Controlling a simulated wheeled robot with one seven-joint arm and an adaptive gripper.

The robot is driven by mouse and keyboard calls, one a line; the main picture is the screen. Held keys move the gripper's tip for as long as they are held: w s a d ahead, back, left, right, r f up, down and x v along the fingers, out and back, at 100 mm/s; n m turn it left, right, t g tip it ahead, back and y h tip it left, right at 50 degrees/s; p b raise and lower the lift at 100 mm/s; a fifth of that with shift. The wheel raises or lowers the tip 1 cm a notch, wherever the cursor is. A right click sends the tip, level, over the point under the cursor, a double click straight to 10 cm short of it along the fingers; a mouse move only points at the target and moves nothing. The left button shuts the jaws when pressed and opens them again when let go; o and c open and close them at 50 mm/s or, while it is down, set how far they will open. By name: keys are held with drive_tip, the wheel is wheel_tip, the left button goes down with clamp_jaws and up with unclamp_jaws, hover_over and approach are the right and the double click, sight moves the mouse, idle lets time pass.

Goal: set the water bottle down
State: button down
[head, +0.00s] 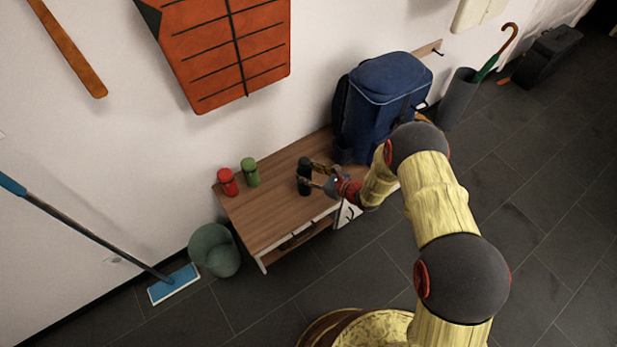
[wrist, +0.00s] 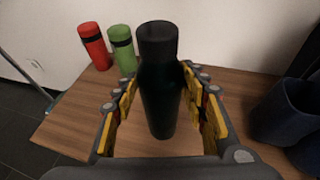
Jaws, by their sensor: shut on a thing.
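The water bottle, a black cylinder, stands upright between the fingers of my gripper (head: 312,175) over the wooden bench (head: 262,212). In the head view the bottle (head: 304,176) is near the middle of the bench top. In the wrist view the bottle (wrist: 160,90) is in the centre, with a finger of my gripper (wrist: 162,92) on each side. My gripper is shut on the bottle. I cannot tell whether its base touches the bench top.
A red bottle (head: 228,182) and a green bottle (head: 250,172) stand at the bench's left end. A blue backpack (head: 385,100) fills the right end. A bin (head: 214,252) stands on the floor to the left. Bare wood lies around the held bottle.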

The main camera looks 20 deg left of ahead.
drive_tip(key=shift+f, duration=0.9)
drive_tip(key=shift+b, duration=0.3)
drive_tip(key=shift+d+f, duration=0.1)
drive_tip(key=shift+f, duration=0.1)
drive_tip(key=c, duration=1)
unclamp_jaws()
drive_tip(key=shift+r, duration=0.1)
drive_tip(key=shift+s+d+r, duration=0.1)
drive_tip(key=shift+d+r, duration=0.1)
drive_tip(key=shift+d, duration=0.05)
drive_tip(key=shift+p+v, duration=1.85)
drive_tip(key=shift+v, duration=3.85)
